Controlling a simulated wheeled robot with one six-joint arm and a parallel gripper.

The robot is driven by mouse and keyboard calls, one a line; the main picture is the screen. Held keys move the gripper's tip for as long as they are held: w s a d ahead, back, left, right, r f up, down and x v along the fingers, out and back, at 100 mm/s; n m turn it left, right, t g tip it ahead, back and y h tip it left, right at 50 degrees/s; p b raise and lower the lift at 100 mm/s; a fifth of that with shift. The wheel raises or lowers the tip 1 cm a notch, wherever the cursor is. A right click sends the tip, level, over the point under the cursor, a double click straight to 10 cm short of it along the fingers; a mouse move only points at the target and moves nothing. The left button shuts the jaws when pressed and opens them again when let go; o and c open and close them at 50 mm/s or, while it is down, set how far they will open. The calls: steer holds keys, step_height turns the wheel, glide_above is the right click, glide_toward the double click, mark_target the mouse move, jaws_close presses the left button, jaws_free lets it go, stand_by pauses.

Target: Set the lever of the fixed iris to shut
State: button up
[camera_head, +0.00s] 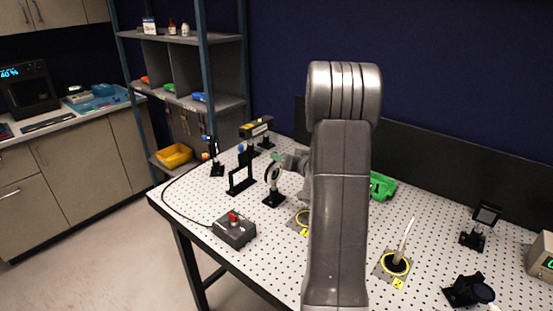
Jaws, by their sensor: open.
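A round upright mount on a black base, which looks like the fixed iris (271,180), stands on the perforated table left of my arm. Its small lever cannot be made out at this size. My gripper (284,161) is at the iris's upper right, at about the height of its top, and is open. My arm hides part of the gripper, and I cannot tell whether a finger touches the iris or its lever.
The white perforated table (190,191) holds a black frame (240,180) and a box with a red knob (234,230) and cable at left. A yellow-ringed holder with a white rod (399,249) and a green tray (383,186) are right of my arm. Dark panels stand behind.

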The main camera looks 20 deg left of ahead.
steer(key=b+v, duration=0.1)
steer(key=v, duration=0.7)
steer(key=shift+s+d, duration=0.25)
steer(key=shift+d, duration=0.05)
steer(key=shift+c, duration=0.4)
